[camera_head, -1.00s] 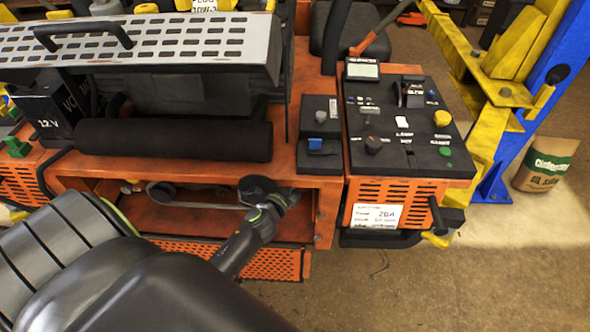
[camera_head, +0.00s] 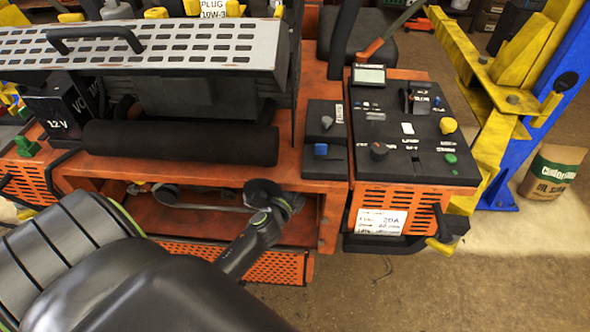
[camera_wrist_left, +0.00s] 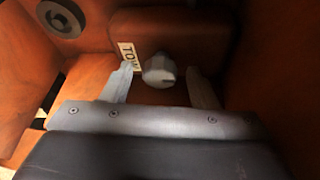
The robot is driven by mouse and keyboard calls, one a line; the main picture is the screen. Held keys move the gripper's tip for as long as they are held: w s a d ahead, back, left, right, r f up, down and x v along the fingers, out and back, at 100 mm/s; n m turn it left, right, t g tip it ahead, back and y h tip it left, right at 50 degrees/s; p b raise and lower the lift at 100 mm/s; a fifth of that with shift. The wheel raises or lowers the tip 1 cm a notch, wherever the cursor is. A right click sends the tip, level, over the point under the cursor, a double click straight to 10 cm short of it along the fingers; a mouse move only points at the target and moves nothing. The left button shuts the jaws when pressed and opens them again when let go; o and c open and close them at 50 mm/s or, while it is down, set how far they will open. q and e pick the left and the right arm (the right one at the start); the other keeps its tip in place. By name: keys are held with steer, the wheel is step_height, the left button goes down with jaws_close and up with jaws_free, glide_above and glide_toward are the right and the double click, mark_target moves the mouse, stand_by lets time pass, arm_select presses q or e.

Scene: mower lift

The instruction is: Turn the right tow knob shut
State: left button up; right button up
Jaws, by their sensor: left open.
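In the left wrist view a round grey knob (camera_wrist_left: 159,71) sticks out of a brown-orange block, beside a white label reading "TOW" (camera_wrist_left: 128,57). My left gripper (camera_wrist_left: 161,84) is open, with one finger on each side of the knob. A gap shows between each finger and the knob, so it is not clamped. In the head view my left arm reaches into the low orange bay of the mower, and its gripper and the knob are hidden there. My right gripper is not in view.
Orange walls close in around the left gripper, with a dark round fitting (camera_wrist_left: 62,18) at upper left. In the head view, the bay's orange front edge (camera_head: 210,170) and a black roller (camera_head: 180,143) lie above the arm. A control panel (camera_head: 410,130) stands to the right.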

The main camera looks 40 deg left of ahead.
arm_select(q)
steer(key=v, duration=1.7)
steer(key=shift+s+b, duration=0.2)
steer(key=shift+b, duration=0.1)
steer(key=s+f+n+g+b, duration=0.1)
steer(key=s+f+n+g, duration=0.2)
steer(key=f, duration=0.7)
steer(key=s+f+n+g+b, duration=0.1)
steer(key=s+f+n+g, duration=0.15)
steer(key=f, duration=0.85)
steer(key=s+f+n+g+b, duration=0.1)
steer(key=s+f+n+g, duration=0.2)
steer(key=f, duration=0.7)
steer(key=s+f+n+g+h+b, duration=0.1)
steer(key=s+f+n+g, duration=0.5)
steer(key=s+f, duration=1.1)
steer(key=s+n+b, duration=0.1)
steer(key=s+n, duration=0.1)
steer(key=n, duration=0.1)
steer(key=shift+s+n+h, duration=0.2)
steer(key=shift+n+h, duration=0.1)
steer(key=shift+n, duration=0.05)
